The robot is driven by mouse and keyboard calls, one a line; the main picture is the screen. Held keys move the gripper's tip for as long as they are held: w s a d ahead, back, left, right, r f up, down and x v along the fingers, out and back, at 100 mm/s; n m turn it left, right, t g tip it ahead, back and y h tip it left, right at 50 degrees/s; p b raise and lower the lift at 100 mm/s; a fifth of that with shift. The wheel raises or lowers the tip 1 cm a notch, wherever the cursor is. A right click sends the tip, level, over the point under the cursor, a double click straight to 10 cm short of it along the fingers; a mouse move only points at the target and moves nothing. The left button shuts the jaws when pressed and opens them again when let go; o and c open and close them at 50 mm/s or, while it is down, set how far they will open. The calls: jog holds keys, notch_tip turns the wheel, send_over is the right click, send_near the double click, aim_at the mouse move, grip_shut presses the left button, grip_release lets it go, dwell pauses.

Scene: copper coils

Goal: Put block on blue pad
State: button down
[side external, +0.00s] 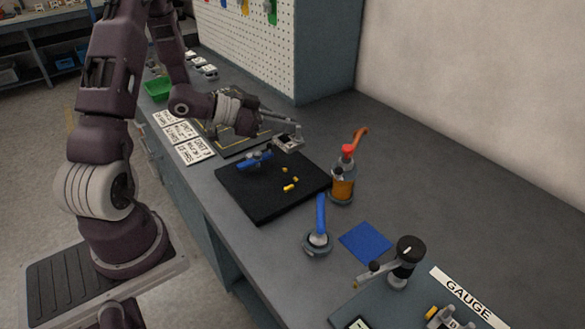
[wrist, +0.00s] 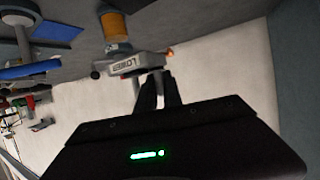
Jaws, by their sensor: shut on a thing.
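The block (side external: 288,143) is small and grey. My gripper (side external: 283,137) is shut on it and holds it above the far edge of the black mat. In the wrist view the block (wrist: 137,64) shows dark lettering on a pale face and sits at the tips of my fingers (wrist: 159,88). The blue pad (side external: 366,242) is a flat square on the bench, to the right of and nearer than the block, with nothing on it. A flat blue patch in the wrist view (wrist: 57,30) looks like the pad.
The black mat (side external: 260,208) carries a blue-handled piece (side external: 254,160) and several yellow bits (side external: 289,187). The gauge stand (side external: 404,262) is beside the pad.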

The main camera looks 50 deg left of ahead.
jog(key=d+r, duration=0.8)
jog(key=d, duration=0.2)
jog(key=w+d+f+m+g+h, duration=0.1)
jog(key=w+d+f, duration=0.2)
jog(key=w+d, duration=0.3)
jog(key=w+d+f+m+h, duration=0.1)
jog(key=w+d+f+m, duration=0.15)
jog(key=w+d, duration=0.35)
jog(key=w+d+f+m+g+h, duration=0.1)
jog(key=w+d+f, duration=0.15)
jog(key=d, duration=0.65)
jog(key=w+d+f+g+h, duration=0.15)
jog(key=d+f, duration=0.25)
jog(key=d, duration=0.4)
jog(key=shift+t, duration=0.25)
jog(key=f, duration=0.6)
jog(key=d+f, duration=0.1)
jog(key=f, duration=0.2)
jog(key=shift+w+f, duration=0.15)
jog(key=shift+f, duration=0.35)
jog(key=shift+f, duration=0.1)
jog(key=c, duration=1.5)
grip_release()
jog(key=shift+f, duration=0.1)
